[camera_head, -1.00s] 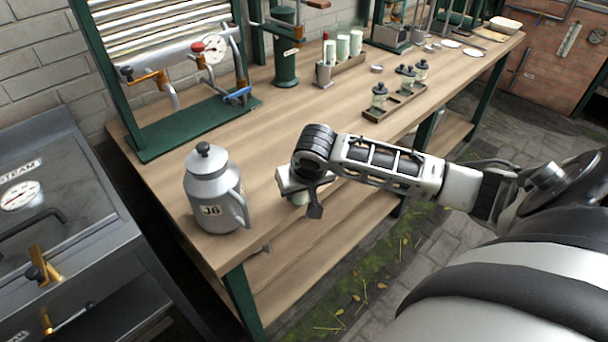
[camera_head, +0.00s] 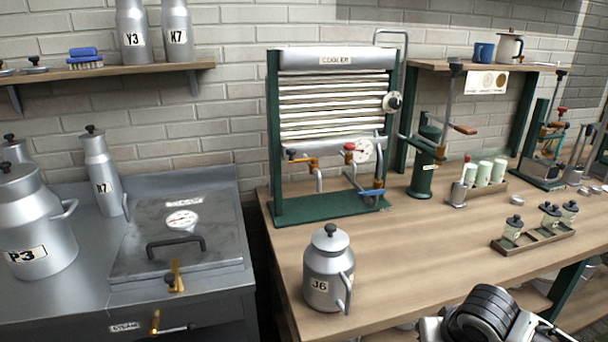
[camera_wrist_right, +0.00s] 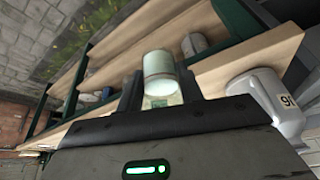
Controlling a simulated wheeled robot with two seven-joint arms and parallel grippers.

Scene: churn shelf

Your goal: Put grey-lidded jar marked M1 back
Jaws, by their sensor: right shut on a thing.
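My right gripper (camera_wrist_right: 160,98) is shut on a pale, round jar (camera_wrist_right: 160,72), seen between its two dark fingers in the right wrist view. A small greenish label shows near the fingers, but I cannot read any mark or make out the lid's colour. The jar is held by the bench's front edge, above the lower shelf. In the head view only part of my right arm shows at the bottom, and the jar is out of sight. My left gripper is in neither view.
The milk can J6 (camera_head: 328,275) stands near the bench's front left corner, close to my right gripper. A wooden tray (camera_head: 535,240) holds small dark-lidded jars. A cooler (camera_head: 335,130) stands behind. A wall shelf (camera_head: 110,69) holds cans Y3 and K7.

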